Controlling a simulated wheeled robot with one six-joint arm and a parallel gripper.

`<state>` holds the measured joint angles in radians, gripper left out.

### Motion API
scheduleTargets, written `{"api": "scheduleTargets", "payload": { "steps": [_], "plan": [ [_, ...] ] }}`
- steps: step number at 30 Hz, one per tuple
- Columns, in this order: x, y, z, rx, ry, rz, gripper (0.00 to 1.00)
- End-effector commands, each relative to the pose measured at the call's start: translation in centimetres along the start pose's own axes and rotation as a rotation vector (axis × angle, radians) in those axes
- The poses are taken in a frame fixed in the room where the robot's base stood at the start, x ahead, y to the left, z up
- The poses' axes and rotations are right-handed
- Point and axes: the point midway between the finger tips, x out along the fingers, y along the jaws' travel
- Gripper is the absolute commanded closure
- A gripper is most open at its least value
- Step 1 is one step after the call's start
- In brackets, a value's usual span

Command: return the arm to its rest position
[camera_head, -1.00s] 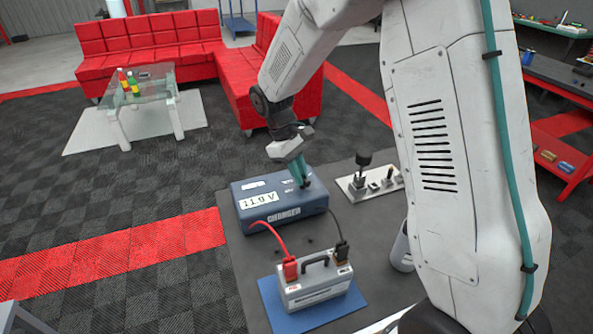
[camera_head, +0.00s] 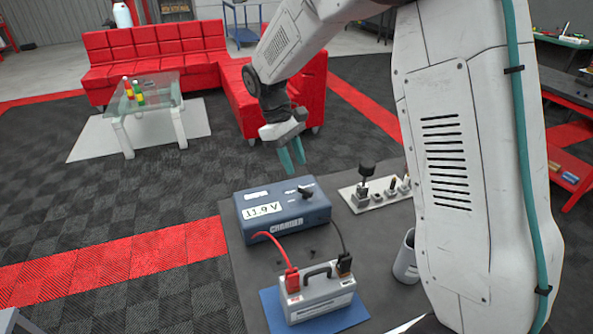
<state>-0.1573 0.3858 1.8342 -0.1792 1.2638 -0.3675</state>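My gripper (camera_head: 292,160) hangs above the far side of the blue charger box, fingers pointing down, clear of it. Its two teal fingers show a narrow gap between them and nothing in the gap. My white arm (camera_head: 450,150) fills the right of the view. The charger (camera_head: 318,217) has a black knob (camera_head: 306,191) on top and a display reading about 11.9 V. A grey battery (camera_head: 318,296) with a red clamp (camera_head: 292,281) and a black clamp (camera_head: 344,264) stands on a blue mat (camera_head: 352,316), with cables running to the charger.
A plate with a black lever and switches (camera_head: 376,192) lies right of the charger. A grey cup (camera_head: 405,260) stands beside my arm. A glass table (camera_head: 146,97) and red sofa (camera_head: 165,50) are behind. The chequered floor at left is clear.

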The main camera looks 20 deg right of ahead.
Motion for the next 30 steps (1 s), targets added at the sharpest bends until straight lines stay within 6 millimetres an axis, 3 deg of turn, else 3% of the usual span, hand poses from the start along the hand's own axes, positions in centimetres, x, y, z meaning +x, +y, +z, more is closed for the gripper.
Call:
{"api": "scheduleTargets", "payload": {
  "steps": [5,20,23,30],
  "plan": [
    [-1.1,0.0,0.0,-0.001,0.0,0.0,0.65],
    [-0.9,-0.1,-0.1,0.035,0.002,-0.003,0.65],
    [0.8,-1.5,1.5,0.09,-0.024,-0.032,0.65],
    [-0.2,-4.6,8.7,0.236,0.027,-0.068,0.65]
  ]
}}
